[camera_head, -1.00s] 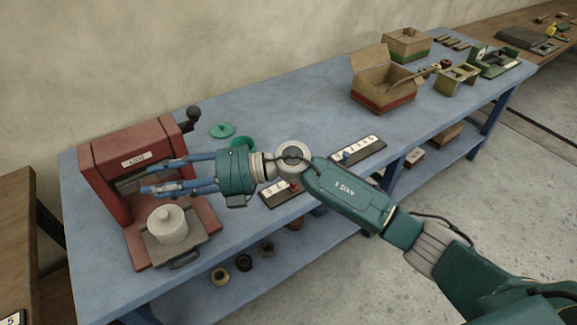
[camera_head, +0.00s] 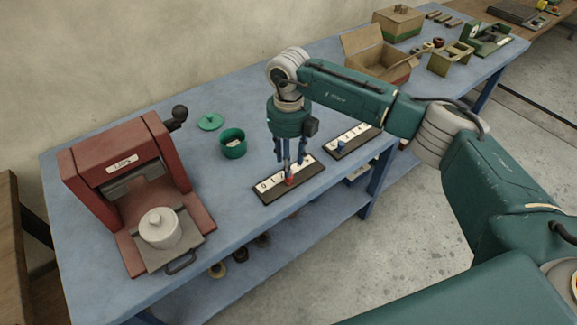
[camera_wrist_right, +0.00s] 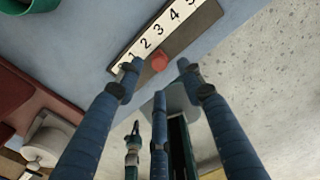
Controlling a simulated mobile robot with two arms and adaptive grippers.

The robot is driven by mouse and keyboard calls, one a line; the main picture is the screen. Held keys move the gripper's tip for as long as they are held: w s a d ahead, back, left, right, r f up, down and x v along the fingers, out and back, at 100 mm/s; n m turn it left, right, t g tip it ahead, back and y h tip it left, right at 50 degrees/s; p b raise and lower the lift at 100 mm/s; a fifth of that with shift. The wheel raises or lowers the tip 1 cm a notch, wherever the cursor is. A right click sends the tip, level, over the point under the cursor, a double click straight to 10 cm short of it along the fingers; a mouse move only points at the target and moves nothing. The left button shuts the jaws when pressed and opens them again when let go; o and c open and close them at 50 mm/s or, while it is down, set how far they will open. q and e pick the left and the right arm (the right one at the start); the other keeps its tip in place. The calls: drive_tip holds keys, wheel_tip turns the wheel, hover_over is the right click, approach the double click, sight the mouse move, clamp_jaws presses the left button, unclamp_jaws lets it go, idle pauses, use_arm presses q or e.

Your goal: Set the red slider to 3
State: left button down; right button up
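The red slider (camera_head: 290,181) sits on a dark board (camera_head: 262,196) with a white number strip (camera_head: 266,185) at the front of the blue table. In the right wrist view the red slider (camera_wrist_right: 160,62) stands beside the strip (camera_wrist_right: 160,32), roughly level with the 2. My right gripper (camera_head: 287,168) points down over the slider. In the wrist view its fingers (camera_wrist_right: 158,72) are spread, with the slider between the tips and a gap on both sides. I cannot tell how far the tips reach down. My left gripper is not in view.
A second board with a blue slider (camera_head: 341,143) lies to the right. A green cup (camera_head: 232,146) and green lid (camera_head: 211,121) stand behind left. A red press (camera_head: 120,165) with a white pot (camera_head: 160,228) is at left. An open carton (camera_head: 375,65) is farther right.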

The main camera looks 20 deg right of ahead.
drive_tip(key=shift+f+p, duration=0.35)
drive_tip(key=shift+f, duration=1.85)
drive_tip(key=shift+c, duration=0.5)
clamp_jaws()
